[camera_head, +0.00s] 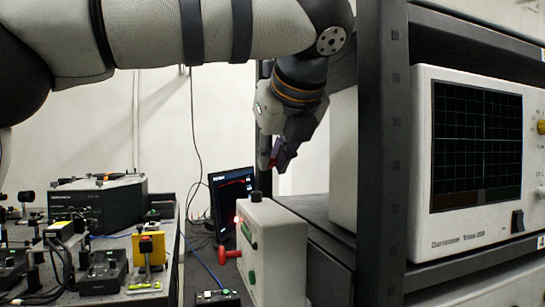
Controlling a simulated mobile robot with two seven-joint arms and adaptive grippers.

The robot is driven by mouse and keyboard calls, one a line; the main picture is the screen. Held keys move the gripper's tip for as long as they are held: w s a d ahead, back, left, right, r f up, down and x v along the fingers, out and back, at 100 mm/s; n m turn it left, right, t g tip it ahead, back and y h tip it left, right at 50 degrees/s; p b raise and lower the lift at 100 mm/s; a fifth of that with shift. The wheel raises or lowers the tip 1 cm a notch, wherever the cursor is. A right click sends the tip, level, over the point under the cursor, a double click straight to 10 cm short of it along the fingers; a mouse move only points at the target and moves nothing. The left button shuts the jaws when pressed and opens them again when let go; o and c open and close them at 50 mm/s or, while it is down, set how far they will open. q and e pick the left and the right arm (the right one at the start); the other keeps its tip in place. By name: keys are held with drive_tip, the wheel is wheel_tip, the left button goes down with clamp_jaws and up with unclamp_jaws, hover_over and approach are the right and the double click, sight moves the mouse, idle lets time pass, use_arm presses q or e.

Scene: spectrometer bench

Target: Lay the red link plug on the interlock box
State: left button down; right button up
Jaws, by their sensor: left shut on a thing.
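My left gripper (274,160) hangs down from the arm that comes in from the left. It is shut on a small dark-red piece, the red link plug (284,157), mostly hidden by the fingers. The interlock box (279,255) is a pale grey box below the gripper, with a black knob on top, a lit red lamp and green buttons. The gripper and plug show above and apart from its top. A red T-shaped handle (229,254) sticks out from the box's left face. My right gripper is not in view.
A dark shelf post (382,150) and an oscilloscope (478,150) stand close on the right. A dark monitor (232,197) is behind the box. The optical bench with a black instrument (98,205) and a yellow mount (158,248) fills the lower left.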

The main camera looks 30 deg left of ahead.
sight(274, 215)
use_arm(q)
drive_tip(key=shift+s+d+r, duration=0.1)
drive_tip(key=shift+s+d, duration=0.05)
drive_tip(key=shift+f, duration=3.05)
drive_tip(key=shift+f, duration=0.25)
drive_tip(key=c, duration=1.5)
unclamp_jaws()
drive_tip(key=shift+c, duration=0.2)
drive_tip(key=v, duration=1.2)
drive_tip(key=shift+d+f, duration=0.1)
